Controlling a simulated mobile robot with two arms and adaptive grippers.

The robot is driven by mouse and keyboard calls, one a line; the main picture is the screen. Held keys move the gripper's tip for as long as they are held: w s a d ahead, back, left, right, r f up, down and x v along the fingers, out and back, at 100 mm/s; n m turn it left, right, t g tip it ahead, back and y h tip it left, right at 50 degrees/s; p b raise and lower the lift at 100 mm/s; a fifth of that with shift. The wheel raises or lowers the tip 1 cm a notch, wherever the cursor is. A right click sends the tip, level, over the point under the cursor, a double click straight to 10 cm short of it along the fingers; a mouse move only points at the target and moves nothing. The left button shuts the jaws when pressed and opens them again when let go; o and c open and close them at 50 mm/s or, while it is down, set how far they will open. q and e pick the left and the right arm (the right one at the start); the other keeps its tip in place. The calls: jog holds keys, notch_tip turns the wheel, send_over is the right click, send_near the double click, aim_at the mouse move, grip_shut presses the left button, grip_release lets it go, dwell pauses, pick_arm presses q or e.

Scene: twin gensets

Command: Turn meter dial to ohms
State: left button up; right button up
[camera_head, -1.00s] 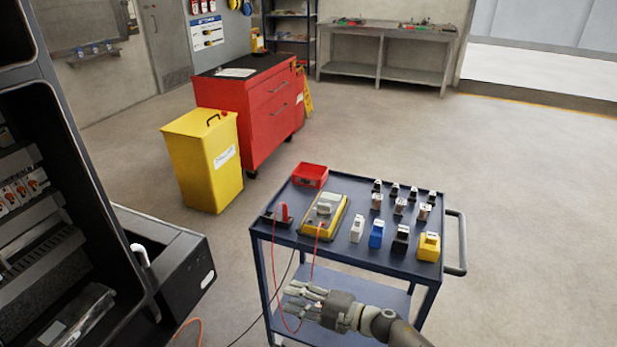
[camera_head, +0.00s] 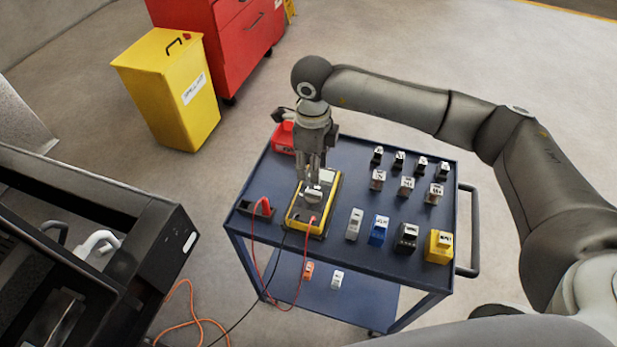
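The yellow meter (camera_head: 302,220) lies on the top of the blue cart (camera_head: 340,258). Its dial (camera_head: 312,195) shows partly under my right gripper (camera_head: 313,180). My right gripper points straight down over the meter, with its fingers at or just above the dial. I cannot tell whether the fingers touch the dial or how far apart they are. The dial's markings are too small to read. A red lead (camera_head: 272,275) and a black lead run from the meter over the cart's front edge. My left gripper is not in view.
Several small blocks stand right of the meter, among them a blue one (camera_head: 379,231) and a yellow one (camera_head: 438,246). A red bin (camera_head: 283,138) is behind it. A yellow spill box (camera_head: 170,95) and a red cabinet (camera_head: 225,45) stand at the back left.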

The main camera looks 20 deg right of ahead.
jog(key=p, duration=0.1)
send_over(311, 192)
notch_tip(311, 192, down, 5)
jog(key=shift+s+r, duration=0.1)
notch_tip(311, 192, down, 4)
jog(key=shift+d+r+p, duration=0.1)
jog(key=shift+r+p, duration=0.05)
jog(key=shift+p, duration=0.3)
jog(key=shift+f, duration=0.3)
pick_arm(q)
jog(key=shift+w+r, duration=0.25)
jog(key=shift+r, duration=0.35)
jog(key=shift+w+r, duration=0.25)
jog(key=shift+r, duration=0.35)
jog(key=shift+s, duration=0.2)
pick_arm(e)
jog(key=shift+c, duration=0.3)
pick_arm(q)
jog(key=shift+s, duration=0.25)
pick_arm(e)
grip_shut()
